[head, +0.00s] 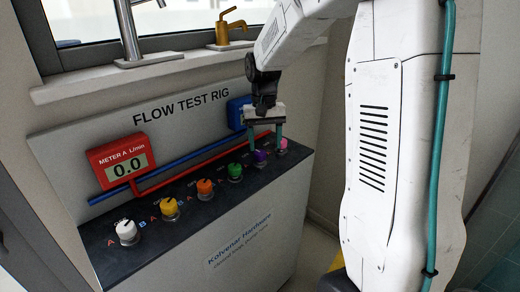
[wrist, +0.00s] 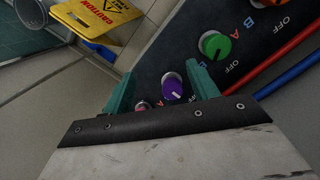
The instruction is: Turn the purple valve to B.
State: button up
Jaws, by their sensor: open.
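The purple valve (head: 260,157) is a round knob on the dark sloping top of the flow test rig, between the green and pink knobs. In the wrist view the purple knob (wrist: 172,88) shows between my teal fingertips, with a pale pointer mark towards the lower right. Its lettering is partly hidden by my gripper, so I cannot tell which letter it points at. My gripper (head: 265,137) is open and points down above the purple and pink knobs. The fingers (wrist: 162,85) stand either side of the purple knob in that view; I see no clear contact.
A pink knob (head: 283,145) is close on the right and a green knob (head: 235,172) on the left. Orange, yellow and white knobs (head: 127,232) follow. Red and blue pipes run behind them. The red meter (head: 120,160) reads 0.0; a blue meter (head: 237,112) is partly hidden.

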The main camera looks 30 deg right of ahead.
send_over(260, 152)
jog(key=s, duration=0.2)
jog(key=shift+w+a+f+m+t, duration=0.2)
jog(key=shift+f+m+t, duration=0.1)
jog(key=shift+m, duration=0.1)
jog(key=shift+w+d+r+t, duration=0.2)
jog(key=shift+w+r+t, duration=0.1)
jog(key=shift+w+r, duration=0.45)
jog(key=shift+f+m, duration=0.3)
jog(key=shift+m, duration=0.1)
notch_tip(260, 152, down, 7)
jog(key=shift+f, duration=0.2)
jog(key=c, duration=1)
